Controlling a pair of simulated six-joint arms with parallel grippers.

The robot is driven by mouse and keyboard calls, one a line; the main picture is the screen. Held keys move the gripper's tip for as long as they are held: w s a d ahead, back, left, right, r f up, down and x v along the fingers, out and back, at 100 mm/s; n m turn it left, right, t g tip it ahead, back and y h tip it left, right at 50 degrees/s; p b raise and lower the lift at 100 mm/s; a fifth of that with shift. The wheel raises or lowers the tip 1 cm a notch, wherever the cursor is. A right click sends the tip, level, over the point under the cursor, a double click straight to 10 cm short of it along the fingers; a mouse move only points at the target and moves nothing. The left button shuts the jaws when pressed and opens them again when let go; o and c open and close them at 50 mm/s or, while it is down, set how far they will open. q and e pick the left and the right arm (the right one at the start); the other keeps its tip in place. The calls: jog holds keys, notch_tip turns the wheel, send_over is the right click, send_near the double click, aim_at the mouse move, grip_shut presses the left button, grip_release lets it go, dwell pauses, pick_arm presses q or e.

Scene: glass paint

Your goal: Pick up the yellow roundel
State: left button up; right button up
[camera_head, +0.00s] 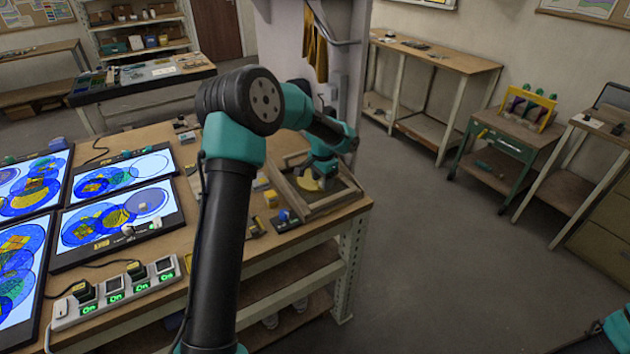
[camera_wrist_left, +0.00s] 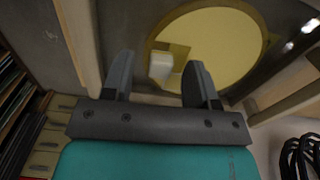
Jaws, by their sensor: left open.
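The yellow roundel (camera_head: 307,184) lies in a wooden-framed tray (camera_head: 343,197) at the right end of the workbench, partly hidden by my left gripper in the head view. In the left wrist view the roundel (camera_wrist_left: 228,45) is a large flat yellow disc with a small pale block-like piece (camera_wrist_left: 161,66) at its near left edge. My left gripper (camera_wrist_left: 158,80) is open, with its two dark fingers apart at the near left part of the disc. I see nothing held between them. Whether a finger touches the disc cannot be told.
The tray's wooden walls stand close around the left gripper. Lit panels (camera_head: 110,215) with coloured patterns fill the bench's left part, with a power strip (camera_head: 117,294) in front. Small blocks (camera_head: 271,198) lie left of the tray. Dark cables (camera_wrist_left: 300,157) show at the wrist view's lower right.

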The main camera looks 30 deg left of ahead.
pick_arm(q)
jog(key=shift+f, duration=0.1)
dwell(0.4)
grip_shut()
dwell(0.3)
